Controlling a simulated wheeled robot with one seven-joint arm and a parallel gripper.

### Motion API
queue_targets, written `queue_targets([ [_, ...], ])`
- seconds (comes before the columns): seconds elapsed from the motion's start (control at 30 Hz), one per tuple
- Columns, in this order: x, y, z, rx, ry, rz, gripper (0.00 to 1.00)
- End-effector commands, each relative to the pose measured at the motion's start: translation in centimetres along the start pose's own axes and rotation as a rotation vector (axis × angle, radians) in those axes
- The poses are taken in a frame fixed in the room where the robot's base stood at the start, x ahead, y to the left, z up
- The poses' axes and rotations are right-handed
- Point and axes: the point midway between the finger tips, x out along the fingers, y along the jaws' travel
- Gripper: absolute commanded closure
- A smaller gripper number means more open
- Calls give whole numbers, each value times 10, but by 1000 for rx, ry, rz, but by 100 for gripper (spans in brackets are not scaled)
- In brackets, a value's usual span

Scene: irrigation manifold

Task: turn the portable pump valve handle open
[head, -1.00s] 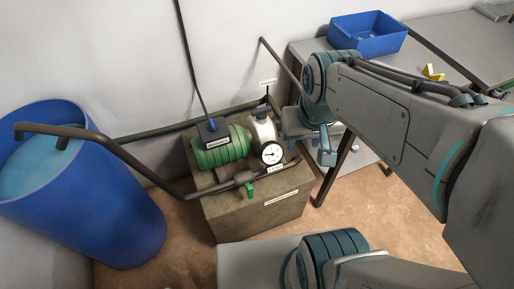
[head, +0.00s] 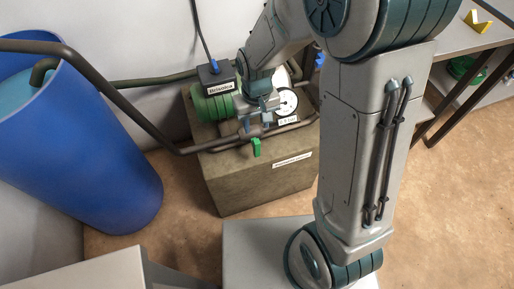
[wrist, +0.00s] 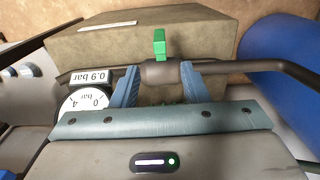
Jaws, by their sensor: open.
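The green valve handle (head: 256,147) hangs down from the dark pipe at the front of the pump. In the wrist view the handle (wrist: 159,45) stands out from the valve body (wrist: 159,73), just beyond my fingertips. My gripper (head: 257,121) is over the pipe from above. In the wrist view its blue-grey jaws (wrist: 158,72) are spread, one on each side of the valve body, with nothing clamped. Whether they touch the pipe I cannot tell. My wrist hides part of the green pump (head: 213,107).
A white-faced gauge (head: 287,102) sits right of my gripper; its label reads 0.9 bar in the wrist view (wrist: 92,79). The pump stands on a brown block (head: 235,185). A blue water barrel (head: 105,170) is at left. A table (head: 460,40) is at right.

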Motion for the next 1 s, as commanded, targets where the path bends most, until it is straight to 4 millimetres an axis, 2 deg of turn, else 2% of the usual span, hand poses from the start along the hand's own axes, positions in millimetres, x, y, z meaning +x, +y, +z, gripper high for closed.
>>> queue_targets([
  [0.3, 67, 0, 2, 0, -6, 0, 59],
  [0.5, 104, 0, 2, 0, -4, 0, 59],
  [0.7, 123, 0, 1, 0, -3, 0, 59],
  [1.0, 127, 0, 1, 0, 0, 0, 59],
])
